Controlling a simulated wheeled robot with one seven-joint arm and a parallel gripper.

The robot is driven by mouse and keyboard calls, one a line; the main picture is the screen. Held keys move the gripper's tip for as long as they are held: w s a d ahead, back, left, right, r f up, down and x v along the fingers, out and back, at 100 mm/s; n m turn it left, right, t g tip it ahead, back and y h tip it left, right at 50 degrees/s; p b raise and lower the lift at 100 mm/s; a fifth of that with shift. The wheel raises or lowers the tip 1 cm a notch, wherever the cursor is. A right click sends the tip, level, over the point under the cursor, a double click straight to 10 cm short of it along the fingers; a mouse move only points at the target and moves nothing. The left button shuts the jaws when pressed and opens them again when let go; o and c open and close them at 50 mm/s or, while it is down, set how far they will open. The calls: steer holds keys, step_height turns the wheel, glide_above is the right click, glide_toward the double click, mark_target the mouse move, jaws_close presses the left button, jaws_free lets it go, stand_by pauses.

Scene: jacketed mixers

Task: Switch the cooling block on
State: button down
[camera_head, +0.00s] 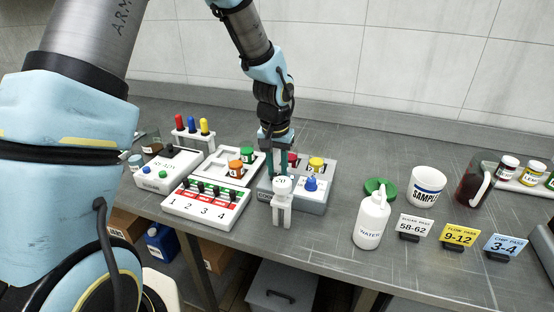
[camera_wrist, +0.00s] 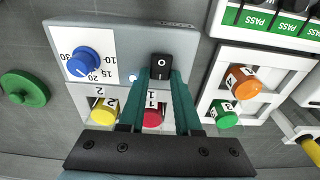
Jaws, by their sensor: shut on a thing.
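The cooling block is a grey box (camera_wrist: 200,45) with a blue dial (camera_wrist: 84,62), a black rocker switch (camera_wrist: 161,65) and a small pale lamp (camera_wrist: 133,78). A yellow-lidded jar and a red-lidded jar (camera_wrist: 153,117) sit in its numbered slots. My gripper (camera_wrist: 162,76) reaches over the block, its two green fingers closed about the switch. Which way the rocker is tipped is not clear. In the head view, my gripper (camera_head: 276,172) comes down at the block (camera_head: 318,207), and the switch is hidden there.
A white stand (camera_head: 283,210) stands close in front of the block. Left of it are a white tray with orange and green jars (camera_head: 236,167) and a numbered PASS/HOLD panel (camera_head: 204,210). A green lid (camera_head: 380,188) and a water bottle (camera_head: 371,222) stand to the right.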

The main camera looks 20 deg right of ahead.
steer(key=c, duration=0.6)
jaws_free()
step_height(320, 180, up, 11)
steer(key=b, duration=0.2)
steer(key=shift+s+a, duration=0.35)
steer(key=shift+s, duration=0.05)
steer(key=shift+f, duration=0.1)
steer(key=s+a+f+n, duration=0.1)
steer(key=a+n, duration=0.2)
steer(key=a, duration=1.2)
steer(key=s+a+f+n, duration=0.2)
steer(key=a+n, duration=0.2)
steer(key=a, duration=1.2)
steer(key=shift+a+f+t+y, duration=0.2)
steer(key=shift+f+t+y, duration=0.1)
steer(key=shift+t, duration=0.1)
